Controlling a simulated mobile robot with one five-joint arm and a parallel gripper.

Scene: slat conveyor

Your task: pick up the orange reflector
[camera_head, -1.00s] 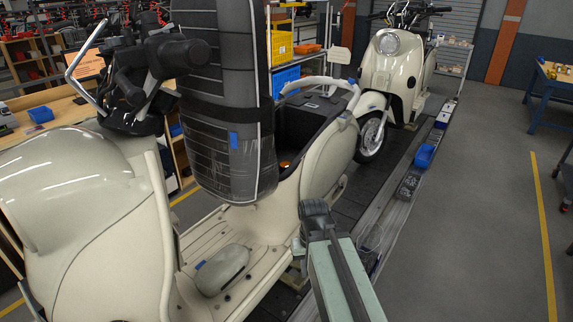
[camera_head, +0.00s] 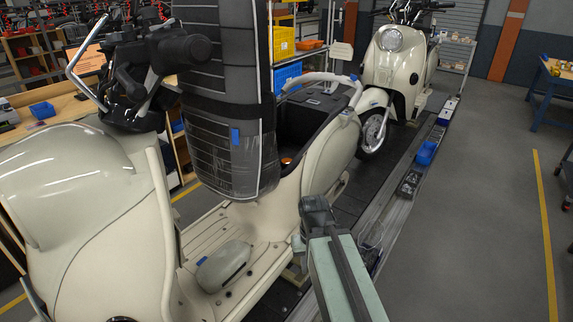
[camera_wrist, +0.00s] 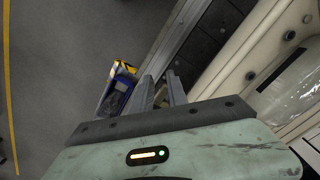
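A small orange piece (camera_head: 286,162) shows low in the open dark compartment of the near cream scooter (camera_head: 320,165) in the head view. It may be the orange reflector, but it is too small to be sure. In the wrist view an orange-yellow patch (camera_wrist: 124,68) shows at the top of a blue container (camera_wrist: 117,92), left of my fingers; I cannot tell what it is. My gripper (camera_wrist: 161,90) shows two grey fingers apart with a narrow gap. A small yellowish thing shows at the gap; no grip on it is visible. In the head view my fingertips are hidden.
The near scooter has a tall wrapped backrest-like piece (camera_head: 228,100) and a cream-grey part (camera_head: 222,266) on its footboard. A second scooter (camera_head: 395,75) stands behind. A blue bin (camera_head: 427,152) sits along the conveyor edge. The grey floor (camera_head: 490,200) at right is clear.

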